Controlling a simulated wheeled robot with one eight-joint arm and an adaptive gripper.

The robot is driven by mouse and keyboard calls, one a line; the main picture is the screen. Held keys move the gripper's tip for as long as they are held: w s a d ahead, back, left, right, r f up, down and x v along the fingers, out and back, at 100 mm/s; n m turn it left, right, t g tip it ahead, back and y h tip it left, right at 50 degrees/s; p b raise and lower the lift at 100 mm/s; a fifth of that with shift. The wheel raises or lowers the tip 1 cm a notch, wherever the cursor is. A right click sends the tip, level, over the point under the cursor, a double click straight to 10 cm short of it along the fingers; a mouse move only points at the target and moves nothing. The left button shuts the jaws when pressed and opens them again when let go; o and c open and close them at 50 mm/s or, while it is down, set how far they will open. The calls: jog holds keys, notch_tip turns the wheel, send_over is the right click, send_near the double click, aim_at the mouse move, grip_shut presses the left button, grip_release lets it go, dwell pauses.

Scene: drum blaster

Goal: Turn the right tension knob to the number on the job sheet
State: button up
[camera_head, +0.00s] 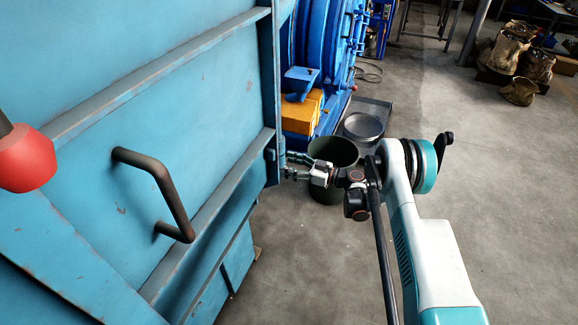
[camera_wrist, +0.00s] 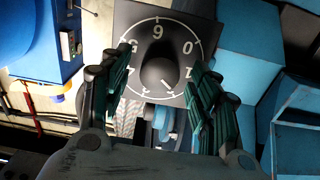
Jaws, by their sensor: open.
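In the wrist view, a dark round knob (camera_wrist: 157,74) sits on a black square dial plate (camera_wrist: 126,14) with a white ring and white numbers. A pale mark on the knob points to the lower right; the number at it is unclear. My gripper (camera_wrist: 160,68) is open, its two dark green fingers on either side of the knob. I cannot tell whether they touch it. In the head view my gripper (camera_head: 303,167) is at the right edge of the blue machine panel (camera_head: 200,110); the knob is hidden there. No job sheet can be made out.
A dark handle (camera_head: 160,190) and a red ball grip (camera_head: 24,158) stand out from the panel. A dark bin (camera_head: 332,190) and a grey tray (camera_head: 363,127) are on the floor behind my gripper. Grey floor on the right is open, with sacks (camera_head: 520,60) at the back.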

jog(key=shift+w+a, duration=0.15)
jog(key=shift+a, duration=0.1)
jog(key=c, duration=1.1)
jog(key=shift+o, duration=0.2)
jog(key=shift+m, duration=0.3)
